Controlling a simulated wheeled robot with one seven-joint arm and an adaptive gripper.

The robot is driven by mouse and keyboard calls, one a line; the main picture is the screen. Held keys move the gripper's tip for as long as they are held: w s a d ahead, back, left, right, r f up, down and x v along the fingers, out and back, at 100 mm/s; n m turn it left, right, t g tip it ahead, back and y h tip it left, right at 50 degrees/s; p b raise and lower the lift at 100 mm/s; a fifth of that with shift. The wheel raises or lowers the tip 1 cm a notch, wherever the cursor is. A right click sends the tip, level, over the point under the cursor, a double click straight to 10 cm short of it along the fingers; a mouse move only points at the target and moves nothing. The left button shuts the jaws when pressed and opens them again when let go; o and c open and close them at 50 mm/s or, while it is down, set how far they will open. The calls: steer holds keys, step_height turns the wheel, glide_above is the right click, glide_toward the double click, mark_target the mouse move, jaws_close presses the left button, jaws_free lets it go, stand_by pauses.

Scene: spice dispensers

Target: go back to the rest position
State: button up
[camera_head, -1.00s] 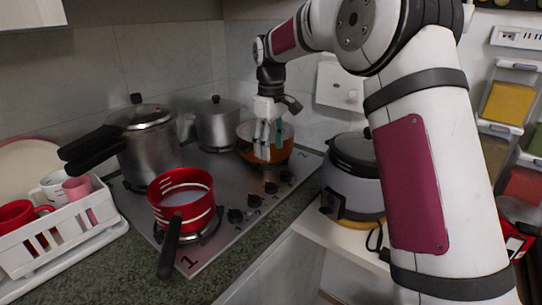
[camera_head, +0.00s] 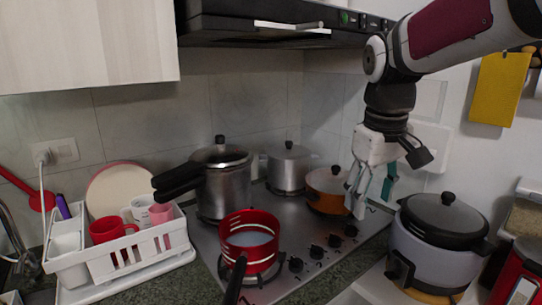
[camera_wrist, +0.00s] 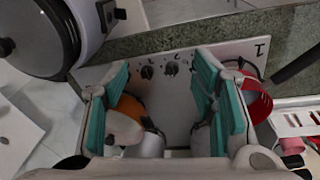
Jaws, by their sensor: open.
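My gripper (camera_head: 370,192) hangs from the raised arm at the right of the head view, fingers pointing down. It looks in front of and above the right side of the stove, just right of the orange pot (camera_head: 324,196), with nothing between its fingers. In the wrist view the two teal-padded fingers of my gripper (camera_wrist: 160,80) are spread apart. The orange pot also shows there (camera_wrist: 130,108), partly hidden behind the left finger. The orange pot has a lid with a knob and stands on the stove.
The stove (camera_head: 290,250) also holds a red saucepan (camera_head: 247,254), a pressure cooker (camera_head: 226,190) and a steel pot (camera_head: 288,172). A rice cooker (camera_head: 437,255) stands below right of my gripper. A range hood (camera_head: 270,30) hangs above; a white dish rack (camera_head: 105,262) stands left.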

steer(key=s+f+m+t+p, duration=0.1)
steer(key=s+m, duration=0.1)
steer(key=s, duration=0.9)
steer(key=s+f+m+t+p, duration=0.1)
steer(key=s+f+m, duration=0.1)
steer(key=s, duration=1)
steer(key=shift+d+y, duration=0.3)
steer(key=shift+y, duration=0.1)
steer(key=shift+c, duration=0.4)
